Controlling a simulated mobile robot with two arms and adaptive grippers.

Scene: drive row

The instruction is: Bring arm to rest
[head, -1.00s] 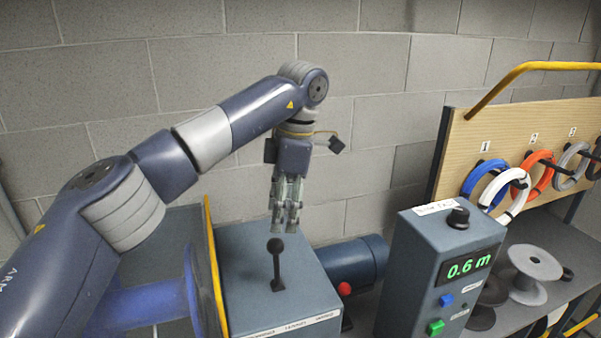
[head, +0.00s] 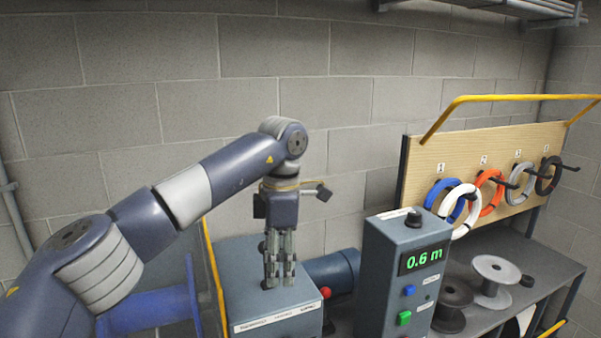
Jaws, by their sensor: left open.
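My left arm comes in from the left and bends down at the wrist. My left gripper (head: 279,284) points straight down over the grey-blue machine box (head: 240,286), its jaws open with nothing seen between the fingers. The black lever on top of the box is hidden behind the gripper in this view. My right gripper is not in view.
A control box (head: 378,262) reading 0.6 m stands to the right, beside a blue motor (head: 338,270) with a red knob. Further right, a wooden board (head: 420,172) holds several coloured cable rings above a shelf (head: 545,262) with spools (head: 494,270). The wall behind is bare.

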